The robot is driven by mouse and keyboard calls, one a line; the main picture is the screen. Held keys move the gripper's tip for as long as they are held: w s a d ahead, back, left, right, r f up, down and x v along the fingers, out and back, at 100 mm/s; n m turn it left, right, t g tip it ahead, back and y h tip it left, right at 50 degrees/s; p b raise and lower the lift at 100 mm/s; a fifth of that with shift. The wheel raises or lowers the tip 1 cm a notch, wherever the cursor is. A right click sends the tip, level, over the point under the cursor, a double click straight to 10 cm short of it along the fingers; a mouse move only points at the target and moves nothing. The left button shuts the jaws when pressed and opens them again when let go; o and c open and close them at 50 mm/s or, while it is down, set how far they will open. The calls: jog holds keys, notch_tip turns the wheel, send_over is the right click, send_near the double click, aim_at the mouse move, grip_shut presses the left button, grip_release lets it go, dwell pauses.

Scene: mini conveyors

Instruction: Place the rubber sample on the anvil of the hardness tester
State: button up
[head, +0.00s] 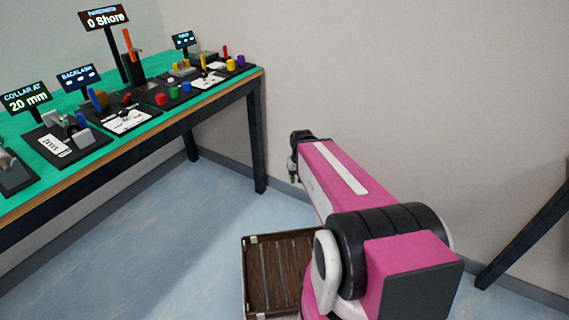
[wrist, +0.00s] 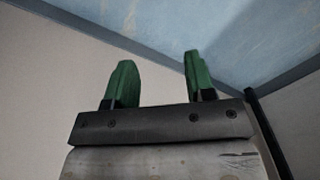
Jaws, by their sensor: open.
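The hardness tester (head: 131,68) stands on the green bench at the back left in the head view, under a sign (head: 104,17) reading 0 Shore. Its anvil is too small to make out. In front of it, small red (head: 161,99), green (head: 173,92) and blue (head: 186,87) pieces sit on a dark board. I cannot tell which piece is the rubber sample. My gripper (head: 293,178) hangs right of the bench, well apart from it. In the wrist view my gripper (wrist: 158,62) has its two green fingers spread with nothing between them.
The green-topped bench (head: 146,132) runs along the left with several small stations and signs on it. A brown slatted crate (head: 247,285) is low beside my arm. Blue floor (head: 150,240) lies open between bench and crate. A wall stands behind my gripper.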

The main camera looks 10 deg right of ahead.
jog(key=w+a+r+m+t+y, duration=0.2)
jog(key=w+a+r+m, duration=0.3)
jog(key=w+a, duration=0.25)
jog(key=m+t+y, duration=0.4)
jog(key=m+y, duration=0.6)
jog(key=m, duration=0.8)
send_near(177, 89)
jog(key=shift+w+a, duration=0.4)
jog(key=shift+a, duration=0.1)
jog(key=x, duration=0.9)
jog(key=shift+a+f, duration=0.3)
jog(key=shift+f, duration=0.05)
jog(key=shift+s, duration=0.1)
jog(key=c, duration=0.8)
